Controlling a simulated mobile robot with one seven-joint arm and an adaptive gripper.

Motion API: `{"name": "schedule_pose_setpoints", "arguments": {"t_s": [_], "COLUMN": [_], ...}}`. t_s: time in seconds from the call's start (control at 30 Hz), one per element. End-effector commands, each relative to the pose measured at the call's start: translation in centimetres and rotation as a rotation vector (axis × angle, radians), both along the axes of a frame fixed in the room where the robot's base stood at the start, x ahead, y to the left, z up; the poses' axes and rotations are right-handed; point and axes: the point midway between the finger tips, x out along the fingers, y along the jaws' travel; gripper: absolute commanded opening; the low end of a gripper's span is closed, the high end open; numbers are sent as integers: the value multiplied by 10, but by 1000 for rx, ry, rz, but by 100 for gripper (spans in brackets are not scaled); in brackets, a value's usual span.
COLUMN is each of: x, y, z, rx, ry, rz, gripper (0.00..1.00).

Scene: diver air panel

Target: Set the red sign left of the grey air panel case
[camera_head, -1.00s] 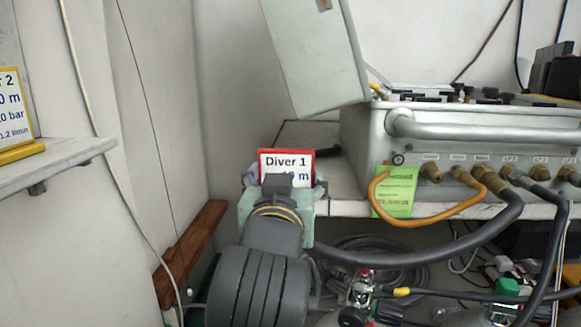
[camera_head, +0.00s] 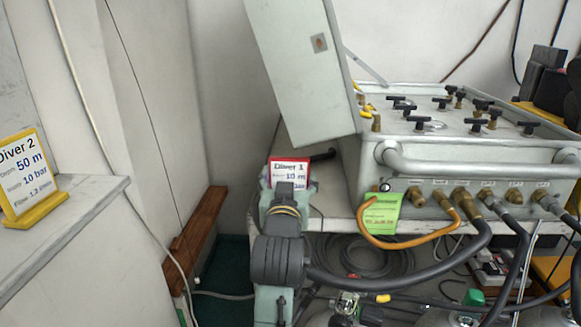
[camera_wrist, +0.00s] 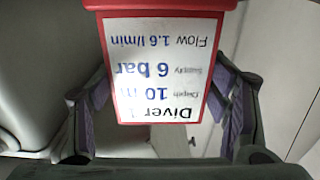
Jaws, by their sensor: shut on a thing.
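The red sign (camera_head: 291,161), with a white "Diver 1" card, is upright in my gripper (camera_head: 288,184), left of the grey air panel case (camera_head: 376,180). In the wrist view the sign (camera_wrist: 158,70) appears upside down, with purple-padded fingers of my gripper (camera_wrist: 160,105) on either side of it. My gripper is shut on the sign. The sign is over or near the left end of the bench top (camera_head: 328,205). My gripper hides its lower part, and I cannot tell whether it touches the bench.
The case's open lid (camera_head: 303,75) leans above and right of the sign. A green tag (camera_head: 379,213) and an orange hose (camera_head: 410,244) hang at the case's front. A yellow "Diver 2" sign (camera_head: 28,178) stands on a left ledge (camera_head: 75,215). A wooden rail (camera_head: 197,235) lies along the wall.

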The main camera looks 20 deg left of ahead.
Motion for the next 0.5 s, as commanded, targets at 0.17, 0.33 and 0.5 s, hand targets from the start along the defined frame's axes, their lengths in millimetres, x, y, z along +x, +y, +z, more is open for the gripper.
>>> {"name": "schedule_pose_setpoints", "arguments": {"t_s": [0.17,0.33,0.5], "x": [13,42,46], "y": [4,12,13], "z": [1,2,-13], "rx": [0,0,-1], "ry": [-1,0,0], "rz": [1,0,1], "gripper": [41,41,41]}}
